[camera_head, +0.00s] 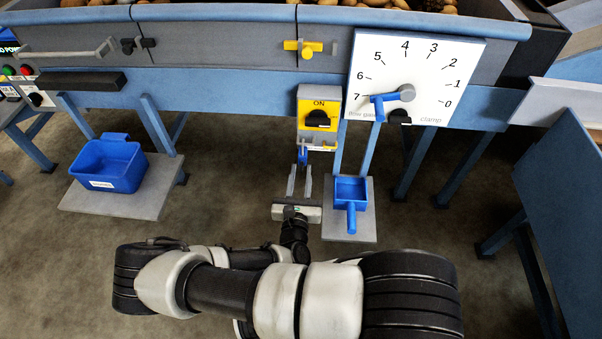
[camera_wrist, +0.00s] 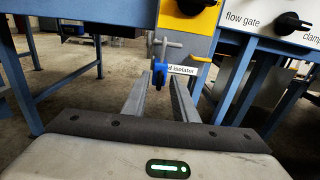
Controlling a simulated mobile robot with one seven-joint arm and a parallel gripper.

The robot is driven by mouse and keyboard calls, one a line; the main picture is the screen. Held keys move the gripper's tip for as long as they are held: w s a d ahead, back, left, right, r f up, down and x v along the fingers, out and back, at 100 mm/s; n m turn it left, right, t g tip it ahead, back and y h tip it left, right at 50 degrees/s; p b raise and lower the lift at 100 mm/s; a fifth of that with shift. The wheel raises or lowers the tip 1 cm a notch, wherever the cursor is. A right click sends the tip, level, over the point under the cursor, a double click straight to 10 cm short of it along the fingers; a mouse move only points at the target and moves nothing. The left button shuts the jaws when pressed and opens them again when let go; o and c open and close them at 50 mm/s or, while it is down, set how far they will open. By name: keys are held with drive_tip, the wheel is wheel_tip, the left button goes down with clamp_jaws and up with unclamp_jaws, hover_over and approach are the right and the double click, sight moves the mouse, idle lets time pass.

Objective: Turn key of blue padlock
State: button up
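The blue padlock (camera_head: 302,154) hangs below the yellow and grey isolator box (camera_head: 319,108) with the black ON switch. In the wrist view the padlock (camera_wrist: 159,73) shows in line with the gap between my fingertips, with a white tag lettered "isolator" (camera_wrist: 183,70) beside it. A grey metal piece (camera_wrist: 165,43) shows just above it; I cannot tell whether this is the key or the shackle. My gripper (camera_head: 300,169) is open, with its two fingers apart and pointing at the padlock from the near side. I see no clear contact between fingers and padlock.
A blue scoop (camera_head: 350,190) lies on a grey board right of my gripper. A blue bin (camera_head: 107,165) stands on a board at left. A white dial panel (camera_head: 416,78) with a blue handle hangs at upper right. Blue frame legs stand close by.

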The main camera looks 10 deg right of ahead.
drive_tip(key=shift+w+d, duration=0.15)
drive_tip(key=shift+w, duration=0.2)
clamp_jaws()
